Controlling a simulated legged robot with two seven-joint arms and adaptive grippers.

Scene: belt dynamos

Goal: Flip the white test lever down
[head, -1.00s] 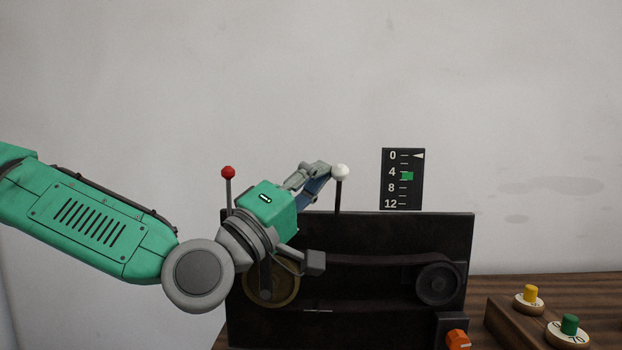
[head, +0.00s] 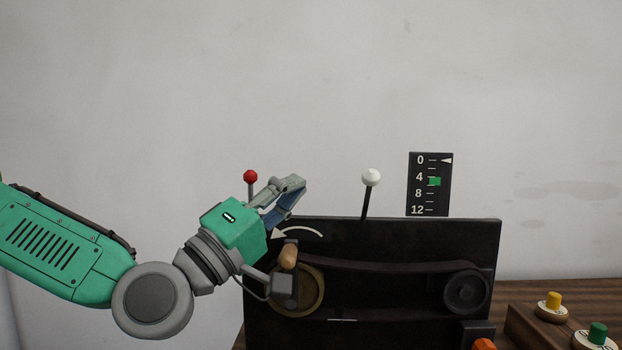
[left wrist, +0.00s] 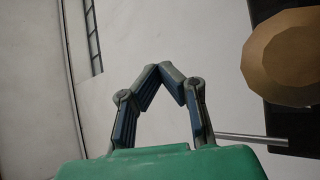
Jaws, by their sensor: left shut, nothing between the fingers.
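The white test lever (head: 370,178), a white ball on a dark rod, stands up from the top edge of the dark machine panel (head: 400,237). Its rod leans slightly right. My left gripper (head: 298,184) is shut and empty, left of the white ball and apart from it, a little above the panel's top edge. In the left wrist view the left gripper's fingertips (left wrist: 162,70) meet with nothing between them. The white lever does not show in the left wrist view. My right gripper is in neither view.
A red-knobbed lever (head: 250,176) stands close behind my left gripper. A wooden crank handle (head: 288,256) sits just below it, by a brass wheel. A scale (head: 430,184) with a green marker is right of the white lever. Yellow and green knobs (head: 598,333) are at lower right.

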